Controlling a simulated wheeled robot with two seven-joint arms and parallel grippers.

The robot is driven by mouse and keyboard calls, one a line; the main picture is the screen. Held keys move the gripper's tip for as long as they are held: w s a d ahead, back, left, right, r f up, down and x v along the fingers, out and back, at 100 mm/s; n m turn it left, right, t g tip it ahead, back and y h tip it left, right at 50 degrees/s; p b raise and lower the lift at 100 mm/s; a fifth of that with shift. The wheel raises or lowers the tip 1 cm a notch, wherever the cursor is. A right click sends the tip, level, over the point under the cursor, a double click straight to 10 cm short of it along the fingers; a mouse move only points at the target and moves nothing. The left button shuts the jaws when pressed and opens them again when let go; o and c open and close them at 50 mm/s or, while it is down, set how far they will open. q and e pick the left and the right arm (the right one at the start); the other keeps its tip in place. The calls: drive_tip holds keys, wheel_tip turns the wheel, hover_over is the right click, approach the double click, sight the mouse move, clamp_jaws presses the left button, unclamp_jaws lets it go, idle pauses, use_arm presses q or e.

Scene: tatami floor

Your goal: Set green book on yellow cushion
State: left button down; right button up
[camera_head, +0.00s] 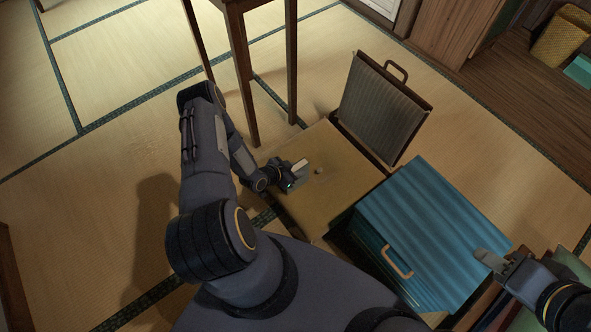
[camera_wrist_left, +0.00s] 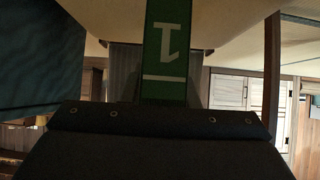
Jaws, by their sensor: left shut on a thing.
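The yellow cushion (camera_head: 345,200) is a tan square with a small button at its middle, lying flat on the floor in the head view. My left gripper (camera_head: 301,167) is low over the cushion's left part. In the left wrist view it is shut on the green book (camera_wrist_left: 168,45), whose dark green face bears a white numeral and a line. The pale cushion (camera_wrist_left: 235,14) fills the top there. I cannot tell whether book and cushion touch. In the head view my gripper mostly hides the book. My right gripper (camera_head: 490,259) is above the blue case; its jaw gap is unclear.
A blue ribbed case (camera_head: 430,220) with a handle stands right of the cushion. A grey ribbed case (camera_head: 385,105) stands behind it. Legs of a wooden table (camera_head: 240,75) rise at the back. Tatami at the left is clear.

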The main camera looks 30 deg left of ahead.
use_arm(q)
drive_tip(key=c, duration=1.1)
unclamp_jaws()
